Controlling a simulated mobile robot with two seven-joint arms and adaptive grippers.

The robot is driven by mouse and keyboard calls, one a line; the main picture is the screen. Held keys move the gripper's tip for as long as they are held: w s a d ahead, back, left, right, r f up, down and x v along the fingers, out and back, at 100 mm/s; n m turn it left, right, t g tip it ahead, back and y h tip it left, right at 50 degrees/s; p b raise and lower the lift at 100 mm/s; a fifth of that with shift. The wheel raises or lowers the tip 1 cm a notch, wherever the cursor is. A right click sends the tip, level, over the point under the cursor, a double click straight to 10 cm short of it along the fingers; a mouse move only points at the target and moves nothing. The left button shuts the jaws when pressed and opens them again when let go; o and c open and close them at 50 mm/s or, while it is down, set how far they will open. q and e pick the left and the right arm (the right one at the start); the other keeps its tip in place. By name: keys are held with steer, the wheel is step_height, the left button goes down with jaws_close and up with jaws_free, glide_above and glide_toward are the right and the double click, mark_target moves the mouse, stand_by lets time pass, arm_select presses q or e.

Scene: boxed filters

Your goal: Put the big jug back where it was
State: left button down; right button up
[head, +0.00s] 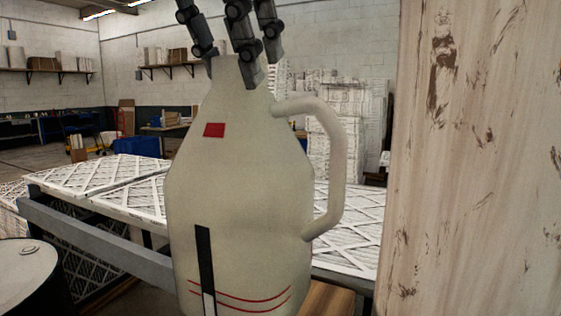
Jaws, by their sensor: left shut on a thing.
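The big jug (235,190) is cream coloured, with a red square, a dark vertical strip, red lines and a handle on its right side. It stands upright and large in the middle of the head view. My left gripper (237,70) comes down from the top and is shut on the jug's neck. The jug's bottom is cut off by the frame's lower edge, so I cannot tell whether it rests on anything. My right gripper is not in view.
A worn wooden panel (475,160) fills the right side, close by. Behind the jug, white lattice-faced filters (100,178) lie on a grey-railed rack (95,240). A drum (25,275) stands at lower left. A brown wooden surface (328,300) shows below the jug's right side.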

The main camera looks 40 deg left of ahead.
arm_select(q)
steer(key=w+a+f, duration=0.4)
steer(key=w+f, duration=0.8)
steer(key=w, duration=0.1)
steer(key=shift+a+f+p, duration=0.15)
steer(key=shift+f+p, duration=0.15)
steer(key=shift+p, duration=0.05)
steer(key=c, duration=1.5)
jaws_free()
steer(key=shift+f, duration=0.25)
steer(key=shift+c, duration=0.2)
steer(key=o, duration=0.4)
steer(key=shift+o, duration=0.2)
steer(key=v, duration=1.2)
steer(key=shift+s+r, duration=0.1)
